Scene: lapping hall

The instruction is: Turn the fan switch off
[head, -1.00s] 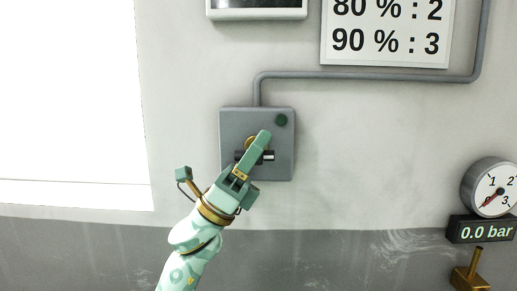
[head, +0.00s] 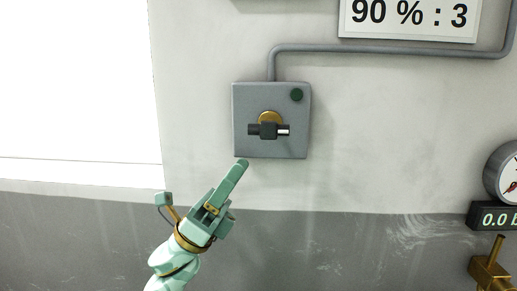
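The fan switch is a grey wall box (head: 244,120) with a black handle (head: 268,131) on a brass round base (head: 270,117). The handle lies level, with a pale mark at its right end. A dark green lamp (head: 297,95) at the box's upper right looks unlit. My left gripper (head: 241,164) is below and left of the handle, its tip just under the box's lower edge in the picture. Its fingers look pressed together, with nothing between them. Nothing hides the switch. My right gripper is out of view.
A grey conduit (head: 390,49) runs from the box top to the right. A sign (head: 410,15) hangs above. A pressure gauge (head: 508,172), a digital display (head: 495,217) and a brass fitting (head: 490,268) are at the right edge. The wall between is clear.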

